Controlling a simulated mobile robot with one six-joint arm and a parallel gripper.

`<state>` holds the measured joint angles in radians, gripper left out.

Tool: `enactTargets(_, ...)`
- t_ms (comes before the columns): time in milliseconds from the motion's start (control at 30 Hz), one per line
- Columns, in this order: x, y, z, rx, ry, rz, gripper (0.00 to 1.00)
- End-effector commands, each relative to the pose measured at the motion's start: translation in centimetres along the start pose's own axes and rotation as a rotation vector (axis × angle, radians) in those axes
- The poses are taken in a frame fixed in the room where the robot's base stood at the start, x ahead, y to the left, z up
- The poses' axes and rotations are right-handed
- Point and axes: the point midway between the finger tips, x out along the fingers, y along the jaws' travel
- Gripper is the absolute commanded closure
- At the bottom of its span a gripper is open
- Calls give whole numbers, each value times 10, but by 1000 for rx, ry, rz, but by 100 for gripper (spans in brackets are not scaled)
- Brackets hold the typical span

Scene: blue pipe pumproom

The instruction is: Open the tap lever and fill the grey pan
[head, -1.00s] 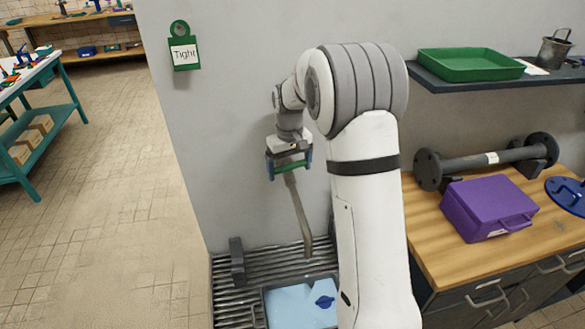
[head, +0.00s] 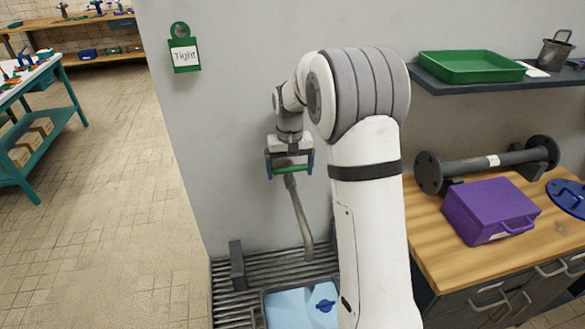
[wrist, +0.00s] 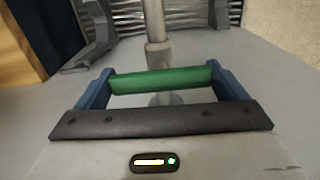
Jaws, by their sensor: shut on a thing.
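My gripper (head: 290,170) is in front of the wall, above the drain grate. Its blue fingers are shut on the green tap lever (head: 292,168), which also shows as a green bar across the fingers in the wrist view (wrist: 162,80). The grey tap spout (head: 300,215) slants down from behind the gripper; its upper part is hidden. Below its end, the grey pan (head: 263,304) sits on the grate, partly cut off by the frame and my arm. A smooth pale blue surface shows inside it, with a dark blue knob-like thing (head: 325,305) on it.
The slatted grate (head: 232,292) has a dark upright bracket (head: 237,263) at its left. To the right, a wooden bench (head: 430,240) carries a purple case (head: 490,210) and a flanged pipe (head: 487,160). A green tray (head: 470,66) is on the shelf above.

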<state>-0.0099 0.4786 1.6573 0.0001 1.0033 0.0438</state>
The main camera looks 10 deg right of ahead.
Motion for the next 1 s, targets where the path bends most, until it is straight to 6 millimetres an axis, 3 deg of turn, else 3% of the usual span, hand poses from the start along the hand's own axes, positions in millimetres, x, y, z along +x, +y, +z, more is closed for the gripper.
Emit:
enactTargets(33,-2,0,-1,3,5,-1,31)
enactTargets(67,-2,0,-1,3,5,-1,6)
enactTargets(133,-2,0,-1,2,4,-1,0)
enactTargets(467,-7,0,0,0,1,0,0)
enactTargets(800,-62,0,-1,1,5,0,0)
enactTargets(1000,-78,0,0,1,2,0,0)
